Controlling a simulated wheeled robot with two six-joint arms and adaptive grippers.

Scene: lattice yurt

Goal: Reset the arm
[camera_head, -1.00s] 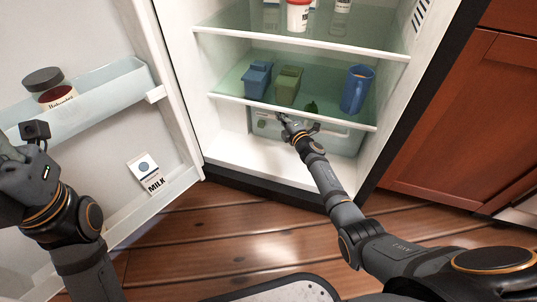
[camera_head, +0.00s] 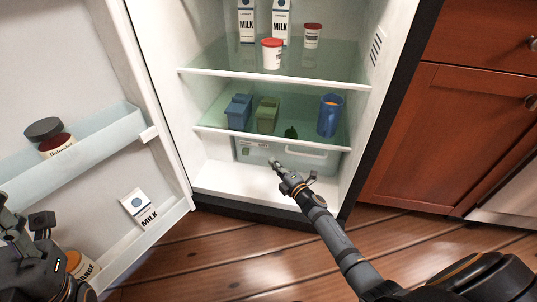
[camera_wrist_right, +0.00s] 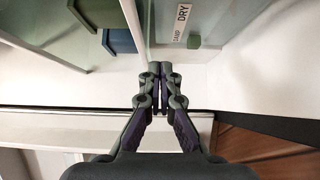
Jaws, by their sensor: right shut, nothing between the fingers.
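My right arm reaches from the bottom right to the open fridge in the head view. Its gripper (camera_head: 275,164) is in front of the clear lower drawer (camera_head: 270,155), below the lower shelf's front edge. In the right wrist view the two fingers (camera_wrist_right: 160,68) meet at the tips with nothing between them. My left gripper (camera_head: 14,226) is at the left edge of the head view, in front of the open fridge door, partly cut off. Its fingers are too unclear to judge.
The lower glass shelf (camera_head: 275,141) holds a blue box (camera_head: 238,112), a green box (camera_head: 266,115) and a blue jug (camera_head: 329,116). Milk cartons and tubs stand above. The open door (camera_head: 75,80) holds a jar (camera_head: 52,138) and a milk carton (camera_head: 139,208). A red cabinet (camera_head: 430,140) is right.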

